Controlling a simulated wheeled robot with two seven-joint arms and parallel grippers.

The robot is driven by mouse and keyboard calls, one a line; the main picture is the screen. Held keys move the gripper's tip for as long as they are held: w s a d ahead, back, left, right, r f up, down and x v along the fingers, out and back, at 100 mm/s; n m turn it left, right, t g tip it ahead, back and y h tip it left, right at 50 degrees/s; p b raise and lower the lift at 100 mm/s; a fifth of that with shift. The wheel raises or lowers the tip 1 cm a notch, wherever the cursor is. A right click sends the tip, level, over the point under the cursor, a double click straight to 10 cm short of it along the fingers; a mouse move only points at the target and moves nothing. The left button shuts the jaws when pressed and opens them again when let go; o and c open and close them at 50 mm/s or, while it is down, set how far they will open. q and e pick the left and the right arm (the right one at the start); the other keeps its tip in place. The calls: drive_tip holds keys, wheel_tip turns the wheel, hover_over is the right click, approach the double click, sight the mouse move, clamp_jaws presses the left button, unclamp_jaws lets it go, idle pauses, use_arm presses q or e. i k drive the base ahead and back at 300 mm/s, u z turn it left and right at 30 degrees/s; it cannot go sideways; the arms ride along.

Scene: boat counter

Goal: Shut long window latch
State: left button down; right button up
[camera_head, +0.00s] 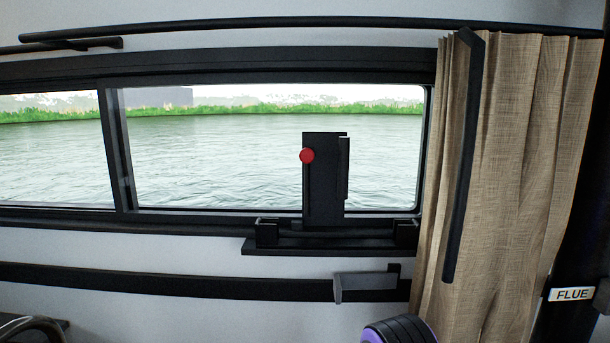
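A black upright plate (322,190) with a red round knob (307,156) near its top left edge stands in front of the right window pane. Its foot sits between two black brackets on a short black ledge (290,249) at the sill. I take this plate to be the latch; it points up, and I cannot tell how it meets the frame. A ridged black and purple rounded part (398,330) shows at the bottom edge, below the ledge; I cannot tell whether it is part of my arm. No gripper fingers are in view.
A beige curtain (530,150) hangs right of the window, with a long black bar (463,160) in front of it. A black rail (180,281) with a grey bracket (365,281) runs below the sill. A "FLUE" label (572,294) marks a dark pipe at right.

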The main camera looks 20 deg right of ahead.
sight(306, 155)
drive_tip(key=z, duration=0.6)
drive_tip(key=k, duration=0.95)
drive_tip(key=u, duration=0.3)
drive_tip(key=i, duration=0.5)
drive_tip(key=z, duration=0.05)
